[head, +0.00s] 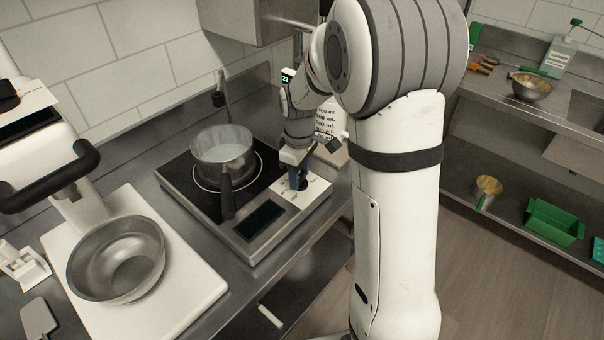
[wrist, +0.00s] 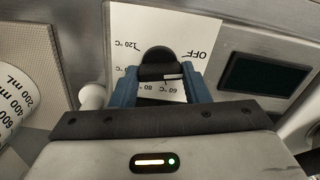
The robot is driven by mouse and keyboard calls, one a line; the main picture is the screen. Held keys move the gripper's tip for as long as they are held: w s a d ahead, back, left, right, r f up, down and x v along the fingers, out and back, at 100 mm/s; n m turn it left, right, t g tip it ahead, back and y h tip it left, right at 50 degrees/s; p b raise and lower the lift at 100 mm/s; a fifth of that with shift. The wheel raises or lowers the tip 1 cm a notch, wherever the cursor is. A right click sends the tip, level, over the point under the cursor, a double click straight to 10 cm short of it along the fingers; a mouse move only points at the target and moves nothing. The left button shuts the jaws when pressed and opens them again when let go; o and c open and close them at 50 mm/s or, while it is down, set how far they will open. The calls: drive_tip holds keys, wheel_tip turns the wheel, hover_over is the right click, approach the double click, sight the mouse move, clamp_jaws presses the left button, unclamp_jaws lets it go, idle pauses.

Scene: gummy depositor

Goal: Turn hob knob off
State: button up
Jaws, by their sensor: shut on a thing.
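The black hob knob (wrist: 159,60) sits on a white dial plate (wrist: 207,30) in the wrist view. The plate reads OFF at upper right, 120 °C at left, and 60 and 80 °C below. A small white mark shows on the right part of the knob's grip bar, on the side of OFF and 60 °C; its exact setting is unclear. My gripper (wrist: 160,76) is shut on the knob, one blue finger on each side. In the head view my gripper (head: 296,178) points down at the right front of the hob (head: 232,243), mostly hiding the knob.
A steel pot (head: 222,150) stands on the hob, its handle towards the front. A dark display (head: 259,219) is left of the dial plate. A measuring jug (wrist: 14,100) is close beside my gripper.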

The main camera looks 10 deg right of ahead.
sight(300, 176)
drive_tip(key=shift+n, duration=0.8)
drive_tip(key=shift+d, duration=0.1)
drive_tip(key=o, duration=1)
drive_tip(key=shift+r, duration=0.35)
drive_tip(key=shift+r+b, duration=0.45)
drive_tip(key=shift+r, duration=3.15)
